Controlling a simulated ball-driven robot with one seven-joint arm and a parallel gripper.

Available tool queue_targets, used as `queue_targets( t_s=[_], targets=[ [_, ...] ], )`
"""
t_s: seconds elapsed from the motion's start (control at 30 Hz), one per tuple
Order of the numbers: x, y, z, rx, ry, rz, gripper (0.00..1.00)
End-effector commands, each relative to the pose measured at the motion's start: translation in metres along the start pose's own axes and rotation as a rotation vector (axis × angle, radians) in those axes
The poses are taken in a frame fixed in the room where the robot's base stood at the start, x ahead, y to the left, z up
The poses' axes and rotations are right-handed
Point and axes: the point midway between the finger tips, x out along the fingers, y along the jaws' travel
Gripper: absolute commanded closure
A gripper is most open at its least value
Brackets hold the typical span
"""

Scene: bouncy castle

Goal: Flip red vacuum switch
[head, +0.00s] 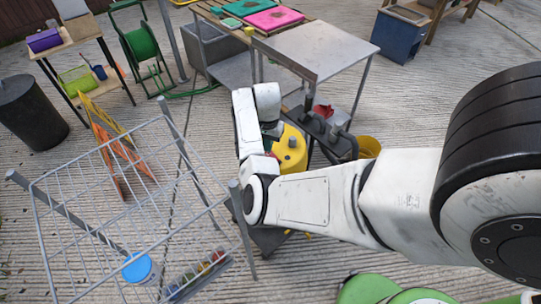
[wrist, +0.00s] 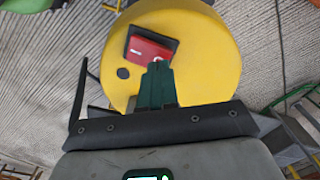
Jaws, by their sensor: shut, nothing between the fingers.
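The red vacuum switch (wrist: 150,48) is a red rocker in a dark frame on the round yellow top of the vacuum (wrist: 205,60). The yellow vacuum also shows in the head view (head: 291,155), partly behind my arm. My gripper (wrist: 158,68) shows in the wrist view with its dark green fingers closed together and empty. The fingertips overlap the lower right edge of the switch in the picture; I cannot tell whether they touch it.
A metal table (head: 318,50) stands behind the vacuum, with a yellow bucket (head: 369,147) to the vacuum's right. A wire rack cart (head: 130,205) is at left front. A green hose reel (head: 141,43) stands at the back left. Ribbed floor is open at right.

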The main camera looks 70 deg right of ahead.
Motion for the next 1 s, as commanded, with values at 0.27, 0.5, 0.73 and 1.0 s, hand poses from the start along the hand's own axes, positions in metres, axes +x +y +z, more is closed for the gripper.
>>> queue_targets(
  t_s=[0.27,0.5,0.73,1.0],
  targets=[
    [0.003,0.0,0.0,0.0,0.0,0.0,1.0],
    [0.006,0.0,0.0,0.0,0.0,0.0,1.0],
    [0.009,0.0,0.0,0.0,0.0,0.0,1.0],
    [0.013,0.0,0.0,0.0,0.0,0.0,1.0]
  ],
)
